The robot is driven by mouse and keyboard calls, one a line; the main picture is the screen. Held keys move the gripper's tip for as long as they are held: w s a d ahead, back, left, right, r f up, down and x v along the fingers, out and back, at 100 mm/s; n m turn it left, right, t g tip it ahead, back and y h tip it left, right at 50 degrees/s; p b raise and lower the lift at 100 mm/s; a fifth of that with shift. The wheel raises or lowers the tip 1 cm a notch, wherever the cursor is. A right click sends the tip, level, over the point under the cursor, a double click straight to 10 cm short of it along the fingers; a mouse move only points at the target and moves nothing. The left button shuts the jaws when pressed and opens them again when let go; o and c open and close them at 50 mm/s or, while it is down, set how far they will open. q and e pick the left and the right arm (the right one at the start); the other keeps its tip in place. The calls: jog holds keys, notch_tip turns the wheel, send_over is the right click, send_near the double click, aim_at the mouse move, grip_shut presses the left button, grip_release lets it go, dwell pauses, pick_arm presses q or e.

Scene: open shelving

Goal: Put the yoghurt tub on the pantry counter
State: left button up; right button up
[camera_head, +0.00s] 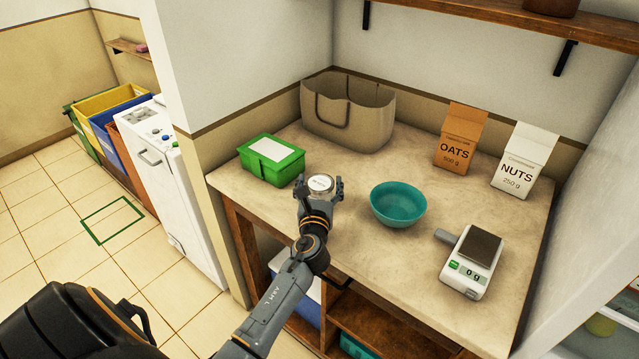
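The yoghurt tub (320,183) is a small round tub with a pale, printed lid. It is at the pantry counter (345,245), between the green box and the teal bowl. My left gripper (321,187) reaches in from the front, with one finger on each side of the tub, and appears shut on it. The gripper hides the tub's lower part, so I cannot tell whether its base touches the counter. My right gripper is not in view.
A green box (271,160), beige bag (347,112), teal bowl (398,204), oats carton (459,138), nuts carton (524,161) and kitchen scale (472,262) stand on the counter. A wooden shelf (480,14) overhangs the back. The counter's front middle is clear.

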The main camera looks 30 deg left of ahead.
pick_arm(q)
jog(key=shift+o, duration=0.8)
jog(key=shift+r, duration=0.1)
jog(key=v, duration=1.2)
jog(key=shift+r+b, duration=0.1)
jog(key=shift+b, duration=0.3)
